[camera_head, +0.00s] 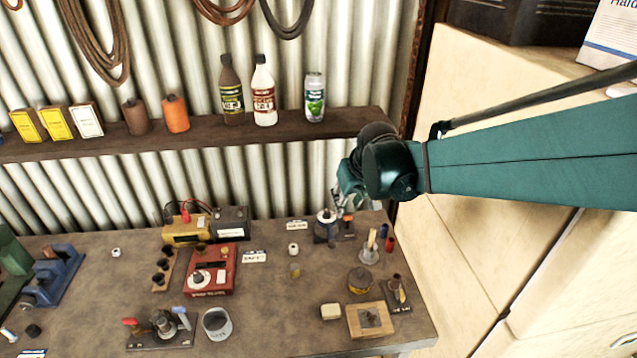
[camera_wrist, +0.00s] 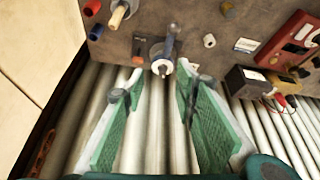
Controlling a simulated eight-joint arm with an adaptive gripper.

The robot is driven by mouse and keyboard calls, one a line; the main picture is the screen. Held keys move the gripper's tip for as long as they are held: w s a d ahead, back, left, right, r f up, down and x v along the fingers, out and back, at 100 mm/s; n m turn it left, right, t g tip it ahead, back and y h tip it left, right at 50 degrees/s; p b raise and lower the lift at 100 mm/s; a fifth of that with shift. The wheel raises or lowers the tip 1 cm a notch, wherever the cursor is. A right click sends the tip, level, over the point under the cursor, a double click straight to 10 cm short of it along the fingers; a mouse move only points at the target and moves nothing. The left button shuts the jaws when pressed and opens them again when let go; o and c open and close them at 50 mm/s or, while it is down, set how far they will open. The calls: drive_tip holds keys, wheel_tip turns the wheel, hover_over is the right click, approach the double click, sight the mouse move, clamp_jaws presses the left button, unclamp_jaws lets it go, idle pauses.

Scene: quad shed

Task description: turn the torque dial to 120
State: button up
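A white round dial (camera_head: 325,215) with a dark centre knob stands on a small dark base at the back right of the workbench; its numbers are too small to read. It also shows in the wrist view as a white disc (camera_wrist: 162,67), just beyond my fingertips. A second white dial (camera_head: 199,278) sits on a red box (camera_head: 222,262) left of centre. I cannot tell from the labels which one is the torque dial. My gripper (camera_wrist: 160,85) is open and empty, its green fingers wide apart. In the head view my gripper (camera_head: 350,187) is above and beside the back right dial.
A label card (camera_head: 297,225) and a small white cylinder (camera_head: 293,249) stand left of the back right dial. A brush holder (camera_head: 369,252) and a red cylinder (camera_head: 389,244) stand to its right. A shelf (camera_head: 270,135) with bottles and the corrugated wall are behind.

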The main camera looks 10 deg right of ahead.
sight(327, 210)
drive_tip(key=w+a+f+n+g+y+p, duration=0.1)
drive_tip(key=w+a+f+n+p, duration=0.1)
drive_tip(key=w+f, duration=0.6)
drive_tip(key=w+n, duration=0.1)
drive_tip(key=w, duration=0.3)
drive_tip(key=shift+n, duration=0.4)
drive_tip(key=shift+w+f, duration=0.1)
drive_tip(key=shift+f, duration=0.15)
drive_tip(key=shift+p+x, duration=0.3)
drive_tip(key=shift+x, duration=3.25)
drive_tip(key=shift+a, duration=0.1)
drive_tip(key=c, duration=0.9)
